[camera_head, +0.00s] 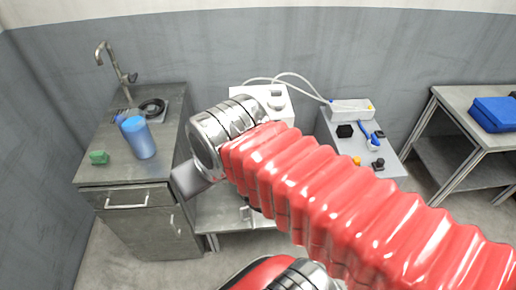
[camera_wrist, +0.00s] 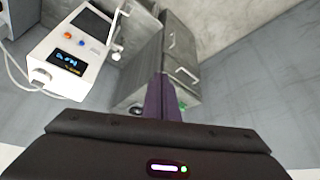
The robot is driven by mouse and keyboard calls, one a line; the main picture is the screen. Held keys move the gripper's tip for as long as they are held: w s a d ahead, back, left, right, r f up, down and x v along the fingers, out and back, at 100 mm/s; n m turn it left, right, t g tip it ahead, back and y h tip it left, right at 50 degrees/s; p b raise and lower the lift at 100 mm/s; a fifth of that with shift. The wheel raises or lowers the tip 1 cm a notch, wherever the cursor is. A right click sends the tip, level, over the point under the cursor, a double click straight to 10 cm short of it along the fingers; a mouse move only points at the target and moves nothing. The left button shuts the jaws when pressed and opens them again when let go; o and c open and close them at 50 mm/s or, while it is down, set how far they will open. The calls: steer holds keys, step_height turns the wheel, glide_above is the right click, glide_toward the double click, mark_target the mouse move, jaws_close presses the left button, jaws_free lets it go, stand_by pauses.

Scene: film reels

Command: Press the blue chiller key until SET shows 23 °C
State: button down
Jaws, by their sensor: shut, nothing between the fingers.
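The white chiller (camera_wrist: 75,50) stands at the upper left of the wrist view, seen tilted. Its dark display (camera_wrist: 68,62) shows lit blue and yellow characters too small to read.
A sink cabinet with a blue container (camera_head: 138,137) and green sponge (camera_head: 98,157) stands left. A right bench (camera_head: 392,169) holds a white power box (camera_head: 351,107) and small items. A blue case (camera_head: 495,113) lies on a far-right table. Cables run behind the white unit.

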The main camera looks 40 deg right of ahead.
steer(key=shift+w, duration=0.2)
steer(key=w+a+f+m+g+y, duration=0.1)
steer(key=w+f+m+y, duration=0.2)
steer(key=f+m, duration=0.2)
steer(key=w+f+m+g+y, duration=0.2)
steer(key=w+f+m+y, duration=0.1)
steer(key=f+m, duration=0.2)
steer(key=w+d+f+m+t+y, duration=0.2)
steer(key=w+d+f+m+t, duration=0.2)
steer(key=w+d+f+m, duration=0.45)
steer(key=s+d+f+m+t+h, duration=0.1)
steer(key=d+f+m+t+h, duration=0.2)
steer(key=d+f+m, duration=0.5)
steer(key=s+d+f+m+t+h, duration=0.2)
steer(key=d+f+m+h, duration=0.2)
steer(key=d+f+m, duration=0.5)
steer(key=d+m, duration=0.2)
steer(key=d, duration=0.2)
steer(key=shift+s+d+t, duration=0.25)
steer(key=shift+s+t, duration=0.05)
steer(key=shift+t, duration=0.1)
steer(key=shift+w+m, duration=0.15)
steer(key=shift+m, duration=0.1)
steer(key=w+d, duration=0.5)
steer(key=w, duration=0.2)
